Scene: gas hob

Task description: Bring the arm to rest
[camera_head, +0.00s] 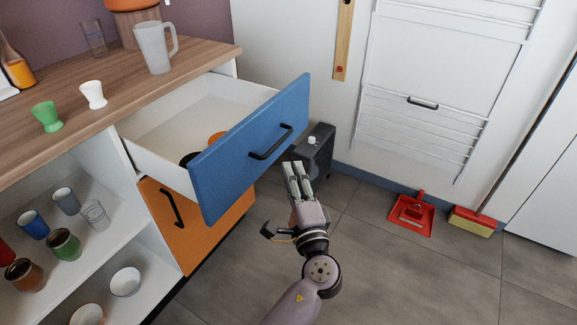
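My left arm comes in from the bottom middle. Its gripper (298,178) hangs above the floor, just right of the open blue drawer (240,155) and in front of a small dark box. The fingers lie close together in this view, and I cannot tell whether they are open or shut. I see nothing held between them. The gripper looks apart from the drawer's black handle (271,142). My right gripper is not in view.
The wooden counter (125,95) carries a frosted mug (155,48) and small cups. An orange drawer front (190,222) is below the blue one. The dark box (316,149) stands by the wall. A red dustpan (411,214) and a broom (474,221) rest right. Floor between is clear.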

